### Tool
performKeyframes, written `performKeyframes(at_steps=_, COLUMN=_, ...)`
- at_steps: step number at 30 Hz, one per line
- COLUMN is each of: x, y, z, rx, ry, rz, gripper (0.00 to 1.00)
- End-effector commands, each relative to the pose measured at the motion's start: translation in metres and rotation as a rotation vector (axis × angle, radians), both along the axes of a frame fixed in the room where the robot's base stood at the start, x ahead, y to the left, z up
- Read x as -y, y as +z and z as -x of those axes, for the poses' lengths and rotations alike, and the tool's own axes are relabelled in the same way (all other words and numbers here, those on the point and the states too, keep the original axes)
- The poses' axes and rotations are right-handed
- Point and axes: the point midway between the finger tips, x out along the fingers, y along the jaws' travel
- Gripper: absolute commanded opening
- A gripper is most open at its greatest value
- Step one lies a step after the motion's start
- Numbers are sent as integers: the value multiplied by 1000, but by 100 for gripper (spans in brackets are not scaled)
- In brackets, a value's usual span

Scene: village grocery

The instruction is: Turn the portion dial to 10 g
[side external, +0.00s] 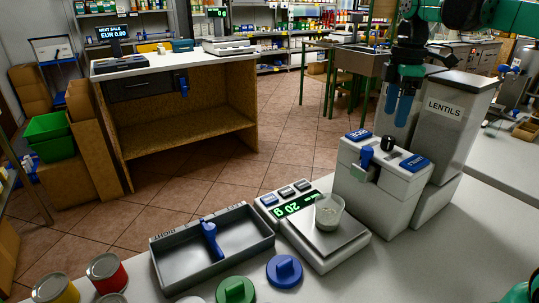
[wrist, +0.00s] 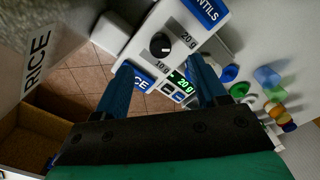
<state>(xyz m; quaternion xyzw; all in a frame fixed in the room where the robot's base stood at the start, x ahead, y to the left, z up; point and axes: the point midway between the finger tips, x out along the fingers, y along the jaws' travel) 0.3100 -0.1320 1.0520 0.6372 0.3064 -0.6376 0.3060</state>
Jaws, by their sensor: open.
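The portion dial is a round black knob (wrist: 162,46) on the white dispenser, between printed 20 g and 10 g marks in the wrist view. It has a small white mark on its lower right; which setting it points to is too small to tell. In the side view the black knob (side external: 387,144) stands on top of the white dispenser (side external: 378,190), between the blue RICE and LENTILS labels. My gripper (side external: 402,122) hangs above the dispenser with its blue fingers pointing down, apart from the knob. In the wrist view the fingers (wrist: 160,66) are open with nothing between them.
A blue lever (side external: 366,157) is on the dispenser's front. The scale (side external: 325,246) reads 20 g and bears a clear cup (side external: 329,212). A grey divided tray (side external: 168,282) lies left of it. The tall LENTILS bin (side external: 444,130) stands close behind the dispenser.

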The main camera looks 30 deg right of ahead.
Motion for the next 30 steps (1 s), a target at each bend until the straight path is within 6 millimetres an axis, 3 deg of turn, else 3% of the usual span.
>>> performKeyframes(at_steps=12, x=0, y=-46, z=0, rx=1, ry=-1, rz=1, gripper=65)
performKeyframes(at_steps=23, x=0, y=-54, z=0, rx=1, ry=-1, rz=1, gripper=65)
performKeyframes(at_steps=26, x=0, y=-54, z=0, rx=1, ry=-1, rz=1, gripper=42)
performKeyframes(at_steps=30, x=0, y=-54, z=0, rx=1, ry=-1, rz=1, gripper=2)
